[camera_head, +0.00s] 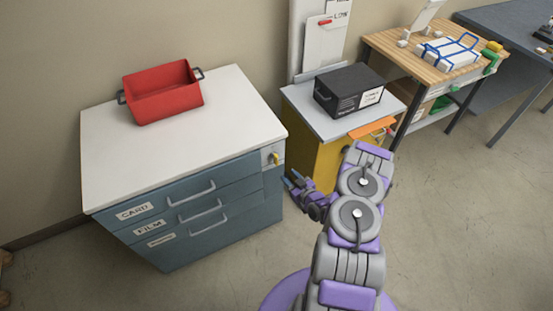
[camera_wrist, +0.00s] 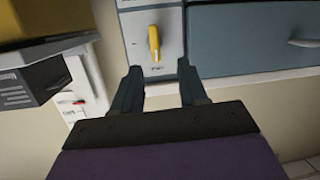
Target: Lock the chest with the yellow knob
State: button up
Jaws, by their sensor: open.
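The chest (camera_head: 205,243) is blue-grey with a white top and drawers labelled CARD and FILM; the label of the lowest drawer is too small to read. Its yellow knob (camera_head: 275,158) sits on a pale plate at the upper right of the front. In the wrist view the yellow knob (camera_wrist: 154,43) is an elongated handle lying nearly along the plate's length, just beyond my fingertips. My gripper (camera_wrist: 156,72) is open, with its two fingers on either side of the knob's line and nothing between them. In the head view my gripper (camera_head: 290,182) is close to the chest's right front corner.
A red bin (camera_head: 165,100) stands on the chest top. To the right, a yellow cabinet (camera_head: 328,160) bears a black box (camera_head: 335,95). Farther right is a wooden workbench (camera_head: 400,48) with white and blue items. The floor in front of the chest is clear.

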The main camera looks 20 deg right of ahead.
aim_at(278, 161)
jog(key=s+f+m+t+h, duration=0.1)
jog(key=s+f+m+t, duration=0.15)
jog(key=s, duration=0.25)
jog(key=shift+n, duration=0.25)
jog(key=w+b, duration=0.1)
jog(key=w, duration=0.4)
jog(key=w+b, duration=0.2)
jog(key=w, duration=0.4)
jog(key=w+b, duration=0.2)
jog(key=w, duration=0.4)
jog(key=shift+w+a+r, duration=0.1)
jog(key=shift+a+r, duration=0.15)
jog(key=shift+r, duration=0.15)
jog(key=c, duration=0.7)
jog(key=shift+c, duration=0.2)
